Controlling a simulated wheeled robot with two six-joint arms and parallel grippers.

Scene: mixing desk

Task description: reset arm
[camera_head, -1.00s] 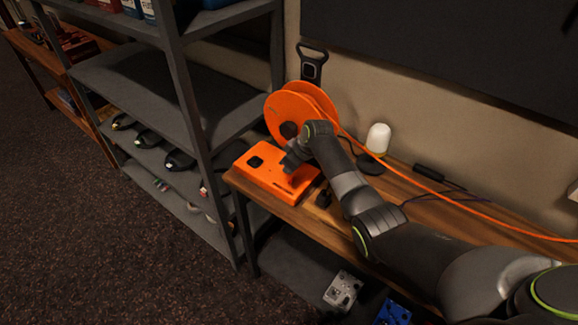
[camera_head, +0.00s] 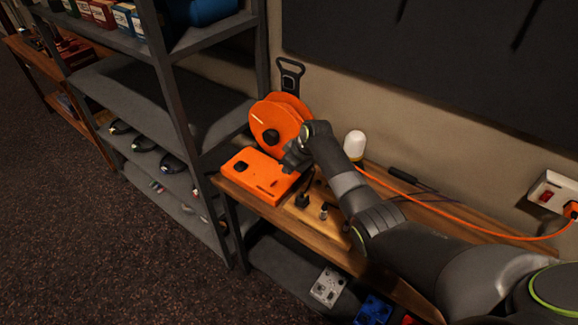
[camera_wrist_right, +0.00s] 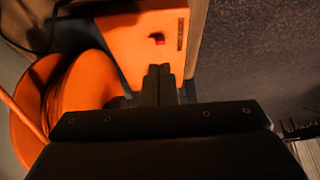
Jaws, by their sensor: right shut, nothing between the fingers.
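My right gripper (camera_head: 290,163) hangs over the bench at the end of my right arm, just above the right part of the orange box and in front of the orange cable reel. In the right wrist view its two dark fingers (camera_wrist_right: 158,84) are pressed together with nothing between them. Behind them lie the orange box (camera_wrist_right: 140,48) with a small red switch and the orange reel (camera_wrist_right: 85,82). In the head view the orange box (camera_head: 246,170) lies flat on the bench. My left gripper is not in view.
The wooden bench (camera_head: 290,225) carries the orange reel (camera_head: 283,115), a white rounded lamp (camera_head: 355,145) and small dark knobs. An orange cable runs right to a wall socket (camera_head: 550,192). A grey metal shelf (camera_head: 190,85) stands left. Small pedal-like boxes (camera_head: 328,286) lie below. Floor at left is clear.

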